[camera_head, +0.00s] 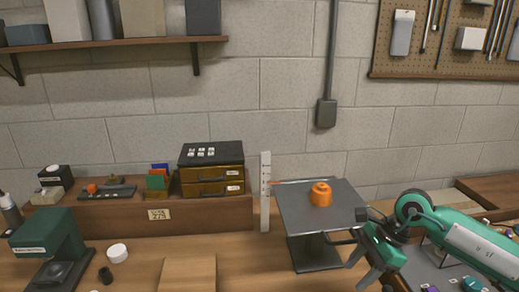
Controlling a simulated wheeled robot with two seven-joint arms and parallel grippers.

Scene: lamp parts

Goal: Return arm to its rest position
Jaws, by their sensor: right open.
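My right gripper (372,277) is in the lower right of the head view, at the end of my green and white right arm, which comes in from the right. Its fingers point down and are apart, with nothing seen between them. It is to the right of and nearer than a grey raised stand (322,217). An orange ring-shaped part (321,194) sits on the stand's top, apart from the gripper. My left gripper is not in view.
A white upright post (265,190) stands left of the stand. A wooden drawer box (212,181) is on a raised ledge. A green device (48,245) is at the lower left. A wooden block (188,274) is at the front. Small parts lie on a grey surface (432,273) under my right arm.

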